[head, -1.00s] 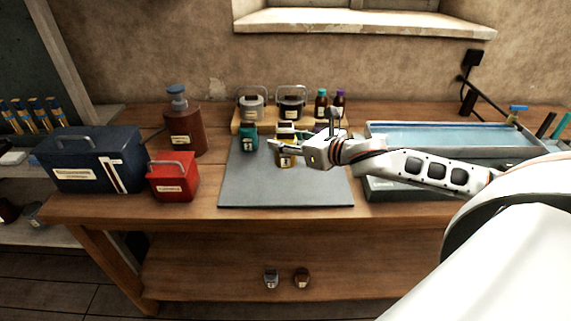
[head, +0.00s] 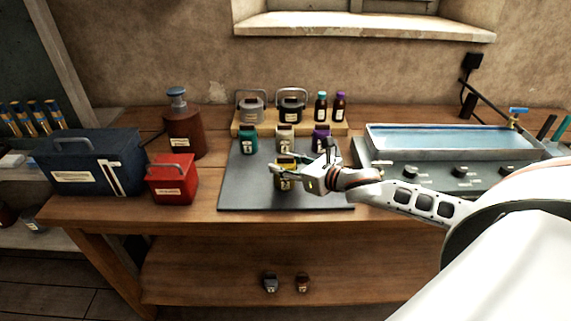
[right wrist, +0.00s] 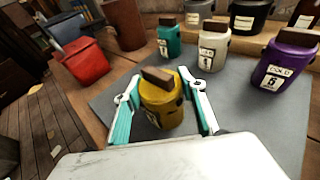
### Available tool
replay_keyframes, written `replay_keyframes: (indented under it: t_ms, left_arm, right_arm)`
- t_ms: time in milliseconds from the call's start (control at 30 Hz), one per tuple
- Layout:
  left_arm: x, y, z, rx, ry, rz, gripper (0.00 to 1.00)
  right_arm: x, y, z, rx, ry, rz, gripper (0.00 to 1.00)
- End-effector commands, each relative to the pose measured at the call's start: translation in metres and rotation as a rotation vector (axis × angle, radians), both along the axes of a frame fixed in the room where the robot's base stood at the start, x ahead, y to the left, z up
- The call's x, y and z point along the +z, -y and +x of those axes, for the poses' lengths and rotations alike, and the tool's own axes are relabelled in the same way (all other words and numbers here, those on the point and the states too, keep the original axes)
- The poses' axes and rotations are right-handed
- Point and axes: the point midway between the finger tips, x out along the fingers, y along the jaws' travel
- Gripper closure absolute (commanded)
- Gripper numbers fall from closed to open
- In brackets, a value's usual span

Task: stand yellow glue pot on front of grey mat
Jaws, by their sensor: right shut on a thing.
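The yellow glue pot (head: 285,182) is upright over the front half of the grey mat (head: 240,190). It also shows in the right wrist view (right wrist: 162,108) with its brown lid on top. My right gripper (head: 287,171) is shut on it, with one teal-padded finger on each side in the right wrist view (right wrist: 165,112). I cannot tell whether the pot's base touches the mat. My left gripper is not in view.
A teal pot (head: 249,140), a white pot (head: 285,138) and a purple pot (head: 321,139) stand in a row at the mat's back. A red box (head: 173,180) stands left of the mat, and a water bath (head: 440,137) right. The mat's front left is clear.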

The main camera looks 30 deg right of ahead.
Motion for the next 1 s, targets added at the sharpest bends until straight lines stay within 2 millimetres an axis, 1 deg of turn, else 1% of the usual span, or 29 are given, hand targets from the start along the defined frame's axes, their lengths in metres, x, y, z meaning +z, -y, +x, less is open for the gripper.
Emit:
replay_keyframes:
  t_ms: [67,100,133,433,567,667,1000]
  left_arm:
    - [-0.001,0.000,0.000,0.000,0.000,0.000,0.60]
    - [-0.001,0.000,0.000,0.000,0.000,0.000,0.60]
    - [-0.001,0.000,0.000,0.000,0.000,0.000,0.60]
    - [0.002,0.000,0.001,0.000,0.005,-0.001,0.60]
    - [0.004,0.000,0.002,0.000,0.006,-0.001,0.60]
    - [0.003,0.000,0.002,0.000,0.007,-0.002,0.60]
    - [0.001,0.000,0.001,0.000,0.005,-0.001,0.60]
  right_arm:
    - [-0.002,0.000,0.000,0.000,0.002,0.000,1.00]
    - [-0.002,0.000,0.000,0.000,-0.001,0.001,0.49]
    - [-0.002,0.000,0.000,0.000,-0.001,0.001,0.43]
    - [-0.002,0.000,0.000,0.000,-0.001,0.001,0.43]
    - [0.002,0.000,-0.001,0.000,-0.001,0.000,0.43]
    - [0.003,0.003,-0.009,0.000,-0.002,0.000,0.43]
    - [0.015,0.012,-0.052,0.000,-0.004,-0.002,0.43]
